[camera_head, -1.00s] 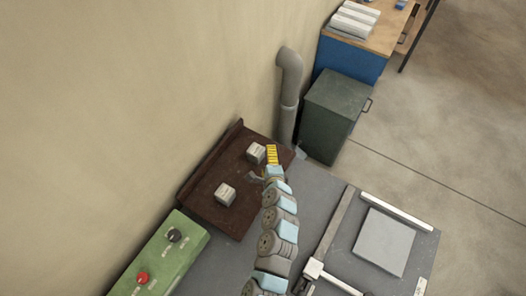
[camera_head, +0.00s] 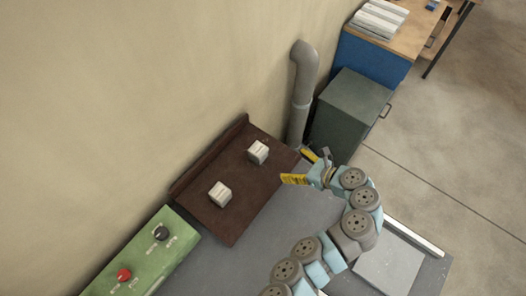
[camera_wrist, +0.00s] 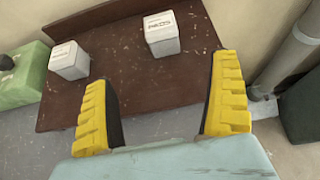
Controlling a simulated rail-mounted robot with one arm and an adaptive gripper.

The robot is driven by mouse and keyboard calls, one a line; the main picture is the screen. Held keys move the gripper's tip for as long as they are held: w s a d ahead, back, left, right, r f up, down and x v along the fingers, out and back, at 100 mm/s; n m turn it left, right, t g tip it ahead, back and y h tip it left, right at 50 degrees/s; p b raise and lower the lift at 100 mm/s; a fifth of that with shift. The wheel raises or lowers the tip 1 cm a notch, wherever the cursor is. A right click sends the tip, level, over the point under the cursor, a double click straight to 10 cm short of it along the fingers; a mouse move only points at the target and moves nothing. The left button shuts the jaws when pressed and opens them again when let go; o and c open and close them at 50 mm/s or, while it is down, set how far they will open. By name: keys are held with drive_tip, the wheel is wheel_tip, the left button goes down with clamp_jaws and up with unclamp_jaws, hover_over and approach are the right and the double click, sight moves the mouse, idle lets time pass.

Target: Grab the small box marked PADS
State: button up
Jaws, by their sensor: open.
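The small pale box marked PADS (camera_wrist: 162,34) stands on the brown wooden board in the wrist view, ahead of the gap between my fingers. By its place nearer the pipe, it is the far box (camera_head: 258,152) in the head view. A second pale box (camera_wrist: 69,61) stands to its left, its mark too small to read; it is the nearer box (camera_head: 220,194) in the head view. My gripper (camera_head: 301,167) is open and empty, to the right of the PADS box near the board's right edge. Its yellow fingers (camera_wrist: 163,78) are wide apart and touch neither box.
The brown board (camera_head: 232,222) has a raised back edge along the wall. A grey pipe (camera_head: 301,90) and a dark green cabinet (camera_head: 345,115) stand beyond it. A green control panel (camera_head: 150,255) is at the left. The board between the boxes is clear.

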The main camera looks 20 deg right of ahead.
sight(265, 154)
drive_tip(key=x, duration=1)
drive_tip(key=shift+a, duration=0.15)
drive_tip(key=shift+x, duration=0.95)
drive_tip(key=shift+w+a+f, duration=0.1)
drive_tip(key=shift+w+f, duration=0.3)
drive_tip(key=shift+w, duration=0.2)
drive_tip(key=shift+w+a+f, duration=0.1)
drive_tip(key=shift+w+f, duration=0.3)
drive_tip(key=shift+w, duration=0.15)
drive_tip(key=shift+p+x, duration=0.35)
drive_tip(key=shift+x, duration=0.9)
drive_tip(key=c, duration=1.3)
